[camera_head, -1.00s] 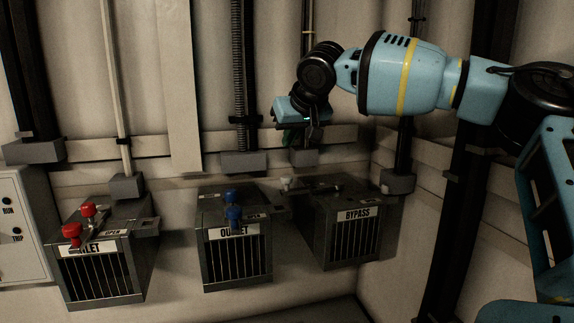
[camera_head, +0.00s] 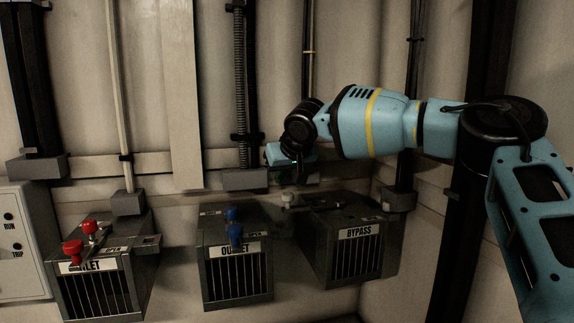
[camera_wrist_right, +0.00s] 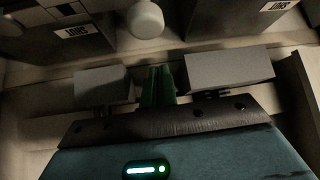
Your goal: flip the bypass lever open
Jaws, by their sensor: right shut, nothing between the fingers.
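The bypass box (camera_head: 355,255) is a dark grilled box labelled BYPASS at the right of the row. Its lever lies across the top, with a pale round knob (camera_head: 288,199) at the left end, past the box's left edge. My right gripper (camera_head: 298,175) is just above and behind that knob, pointing down. In the right wrist view its green fingers (camera_wrist_right: 158,86) are shut together and empty. The pale knob (camera_wrist_right: 145,19) shows there beyond the fingertips, apart from them. My left gripper is not in view.
The outlet box (camera_head: 236,275) with blue knobs (camera_head: 235,232) stands close to the left. Farther left is a box (camera_head: 100,290) with red knobs (camera_head: 73,249). Pipes and a wall rail (camera_head: 210,158) run behind. A grey control panel (camera_head: 22,240) is at the far left.

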